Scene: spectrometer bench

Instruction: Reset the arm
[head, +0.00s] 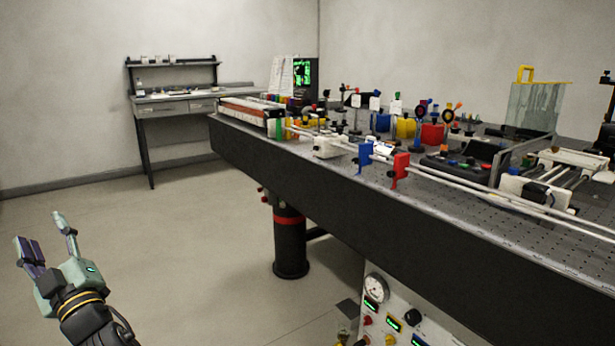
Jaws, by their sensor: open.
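My gripper (48,243) is at the lower left of the head view, raised in front of bare floor. Its fingers point up and are spread apart, with nothing between them. It is well to the left of the optical bench (420,240) and touches nothing that I can see. Only the end of my arm shows; the rest is cut off by the bottom edge of the picture.
The long dark bench carries rails, a blue holder (365,157), a red holder (400,170) and many optics. A black pillar (290,245) and a control panel (385,318) stand below it. A small desk (180,104) is at the back wall. The left floor is clear.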

